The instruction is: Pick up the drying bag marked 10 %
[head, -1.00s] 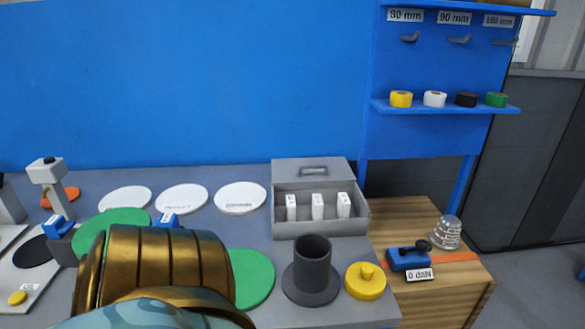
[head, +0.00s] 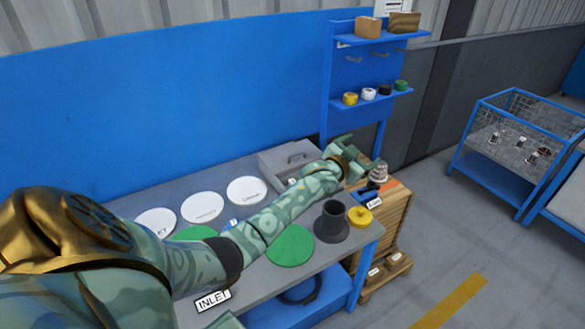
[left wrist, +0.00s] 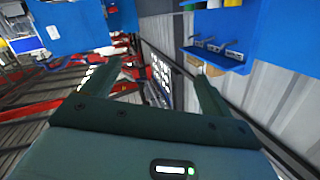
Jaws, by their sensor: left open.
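The grey box (head: 283,158) with its handled lid stands at the back right of the bench in the head view. My left forearm crosses in front of it and hides most of its inside. A small white bit (head: 291,181) shows at its front, perhaps a drying bag; no 10 % mark can be read. My left gripper (head: 362,150) is beyond the box's right end, above the bench and apart from the box. In the left wrist view the two fingers (left wrist: 160,80) are spread with nothing between them. My right gripper is not in view.
A dark flanged tube (head: 331,222), a yellow knobbed disc (head: 360,217) and a green disc (head: 290,246) stand in front of the arm. White discs (head: 202,207) lie behind it. A wooden crate stand (head: 397,217) and a blue shelf rack (head: 338,95) are near the gripper.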

